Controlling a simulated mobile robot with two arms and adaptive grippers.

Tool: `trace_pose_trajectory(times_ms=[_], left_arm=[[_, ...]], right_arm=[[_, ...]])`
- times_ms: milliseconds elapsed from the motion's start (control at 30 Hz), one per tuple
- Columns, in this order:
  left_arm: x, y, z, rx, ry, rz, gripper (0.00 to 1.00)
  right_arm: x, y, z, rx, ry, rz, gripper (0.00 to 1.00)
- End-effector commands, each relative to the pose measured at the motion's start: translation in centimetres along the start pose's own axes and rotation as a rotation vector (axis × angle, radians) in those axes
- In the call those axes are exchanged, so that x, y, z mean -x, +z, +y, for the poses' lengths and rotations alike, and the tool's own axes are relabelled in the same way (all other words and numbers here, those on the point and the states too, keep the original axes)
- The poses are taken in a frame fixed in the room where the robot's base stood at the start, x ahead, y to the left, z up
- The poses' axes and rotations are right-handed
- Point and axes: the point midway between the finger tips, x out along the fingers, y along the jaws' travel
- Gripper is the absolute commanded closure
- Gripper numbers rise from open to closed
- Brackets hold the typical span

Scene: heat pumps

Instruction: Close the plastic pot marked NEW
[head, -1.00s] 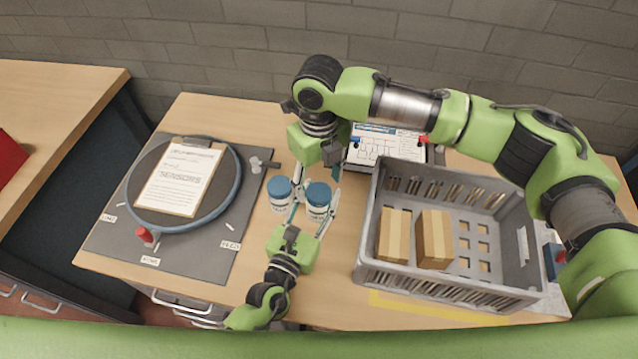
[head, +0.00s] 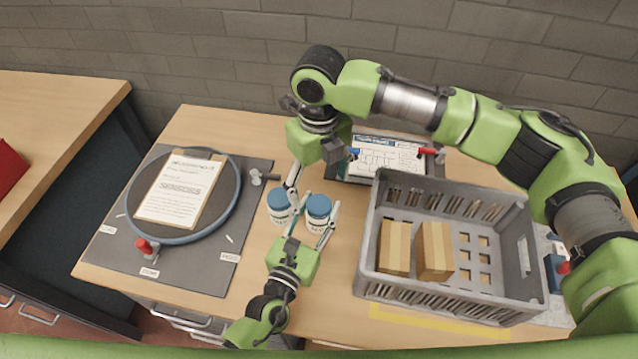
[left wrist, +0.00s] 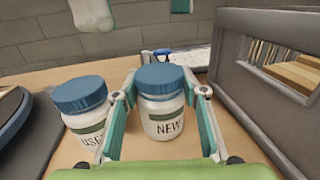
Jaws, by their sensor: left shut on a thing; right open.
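The pot marked NEW (left wrist: 163,118) is a white plastic pot in the middle of the left wrist view. A blue lid (left wrist: 160,78) sits on its top; I cannot tell whether it is screwed tight. In the head view it is the right pot (head: 317,222) of two. My left gripper (head: 318,208) is shut on this pot, one finger on each side of its body. The pot stands upright, seemingly on the table. My right gripper (head: 320,178) is open and empty, pointing down above and behind the pots. Its fingertips show at the top of the left wrist view.
A second blue-lidded pot (left wrist: 84,122), its label partly hidden, stands close on the left. A grey crate (head: 366,262) with two cardboard boxes is on the right. A clipboard (head: 180,190) lies on a round plate at left. A printed panel (head: 385,158) is behind.

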Motion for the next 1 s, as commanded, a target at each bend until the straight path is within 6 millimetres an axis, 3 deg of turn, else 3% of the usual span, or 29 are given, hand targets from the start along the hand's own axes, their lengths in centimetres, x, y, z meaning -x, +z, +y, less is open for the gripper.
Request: trace_pose_trajectory(times_ms=[300, 500, 700, 933, 967, 1000], left_arm=[[0.0, 0.1, 0.0, 0.0, 0.001, -0.002, 1.0], [0.0, 0.1, 0.0, 0.0, 0.001, -0.002, 1.0], [0.0, 0.1, 0.0, 0.0, 0.001, -0.002, 1.0], [0.0, 0.1, 0.0, 0.0, 0.001, -0.002, 1.0], [0.0, 0.1, 0.0, 0.0, 0.001, -0.002, 0.58], [0.0, 0.1, 0.0, 0.0, 0.001, -0.002, 0.48]], right_arm=[[6.6, 0.1, 0.1, 0.003, -0.001, -0.005, 0.26], [9.8, 0.1, 0.0, 0.0, -0.001, -0.004, 0.26], [11.0, 0.0, 0.0, 0.001, 0.0, -0.002, 0.26], [11.1, 0.0, 0.0, 0.001, 0.0, -0.001, 0.26], [11.1, 0.0, 0.0, 0.001, 0.0, -0.001, 0.26], [11.1, 0.0, 0.0, 0.001, 0.0, -0.001, 0.26]])
